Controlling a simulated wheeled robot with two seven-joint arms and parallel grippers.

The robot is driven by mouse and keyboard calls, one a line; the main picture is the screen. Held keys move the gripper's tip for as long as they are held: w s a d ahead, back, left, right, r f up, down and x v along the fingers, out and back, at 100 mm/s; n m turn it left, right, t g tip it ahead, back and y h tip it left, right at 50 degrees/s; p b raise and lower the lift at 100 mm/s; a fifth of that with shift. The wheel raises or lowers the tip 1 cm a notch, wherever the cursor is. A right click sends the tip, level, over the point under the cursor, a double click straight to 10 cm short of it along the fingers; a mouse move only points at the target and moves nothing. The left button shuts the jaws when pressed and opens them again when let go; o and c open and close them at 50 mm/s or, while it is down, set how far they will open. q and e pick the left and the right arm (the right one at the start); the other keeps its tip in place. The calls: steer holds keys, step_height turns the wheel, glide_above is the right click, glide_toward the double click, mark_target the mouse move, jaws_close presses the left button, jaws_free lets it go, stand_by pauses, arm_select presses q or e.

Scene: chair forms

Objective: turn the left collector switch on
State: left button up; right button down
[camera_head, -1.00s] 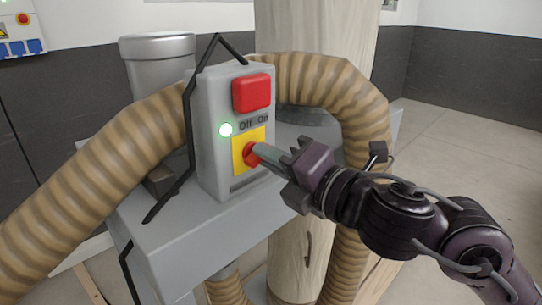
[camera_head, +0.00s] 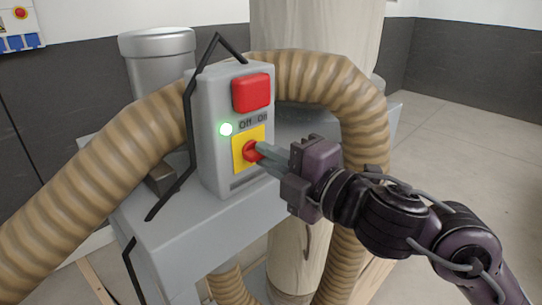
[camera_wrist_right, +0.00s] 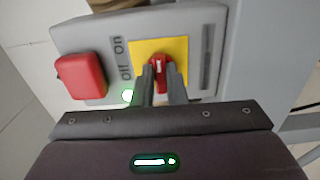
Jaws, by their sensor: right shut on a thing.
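The collector switch is a red rotary knob (camera_head: 250,152) on a yellow plate (camera_head: 241,163), low on the grey control box (camera_head: 207,152). My right gripper (camera_head: 259,150) reaches it from the right and is shut on the knob. In the right wrist view, the fingers (camera_wrist_right: 160,82) lie on either side of the red knob (camera_wrist_right: 160,64), which has a white mark. A green light (camera_head: 226,129) glows beside the "Off On" lettering (camera_head: 253,122). My left gripper is not in view.
A large red button (camera_head: 251,93) sits above the switch. Ribbed brown hoses (camera_head: 95,185) curve around the box on both sides. A grey cylinder (camera_head: 157,65) stands behind it. Open floor (camera_head: 465,150) lies to the right.

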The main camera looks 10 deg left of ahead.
steer(key=c, duration=1.5)
jaws_free()
steer(key=shift+o, duration=0.2)
steer(key=b+v, duration=0.2)
steer(key=v, duration=0.5)
steer(key=shift+s+d, duration=0.2)
steer(key=shift+d, duration=0.15)
steer(key=shift+w+f, duration=0.1)
